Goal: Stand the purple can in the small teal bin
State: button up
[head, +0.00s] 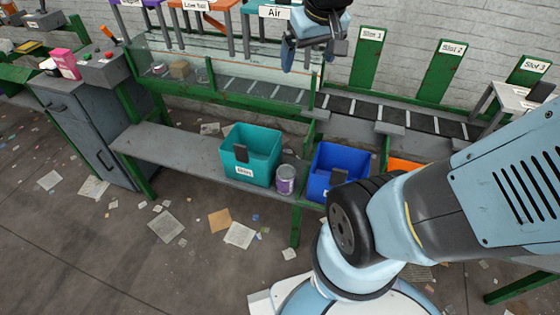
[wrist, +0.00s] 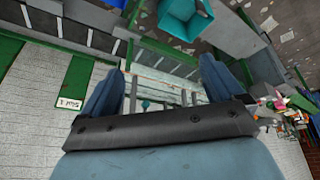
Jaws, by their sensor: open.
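The purple can (head: 286,180) stands upright on the grey bench, just right of the teal bin (head: 262,172). The can has a pale top and a light label. The teal bin is open at the top, with a white label and a dark plate on its front; it also shows at the top of the wrist view (wrist: 176,27). My gripper (head: 314,58) is high at the top of the head view, above and behind the bench, well away from the can. In the wrist view its two fingers (wrist: 160,92) are spread with nothing held between them. The can is not clearly visible there.
A blue bin (head: 318,184) stands right of the can, with an orange bin (head: 404,165) partly hidden by my arm. Behind runs a belt with a clear guard (head: 230,75). The grey bench (head: 180,150) is bare left of the teal bin. Litter lies on the floor.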

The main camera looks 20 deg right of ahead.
jog(key=shift+o, duration=0.3)
jog(key=w+f+n+g, duration=0.1)
jog(key=w+f, duration=0.7)
jog(key=f, duration=0.1)
jog(key=shift+d+f, duration=0.15)
jog(key=shift+f, duration=0.1)
jog(key=n+g, duration=0.4)
send_over(286, 171)
notch_tip(286, 171, down, 32)
jog(key=shift+d+f, duration=0.1)
jog(key=shift+s+f, duration=0.15)
jog(key=shift+f, duration=0.4)
notch_tip(286, 171, down, 8)
jog(key=shift+f, duration=0.1)
jog(key=shift+w+a+f, duration=0.1)
jog(key=shift+a+f, duration=0.05)
jog(key=shift+f, duration=1.2)
jog(key=shift+w+a+f, duration=0.1)
jog(key=shift+f, duration=1.2)
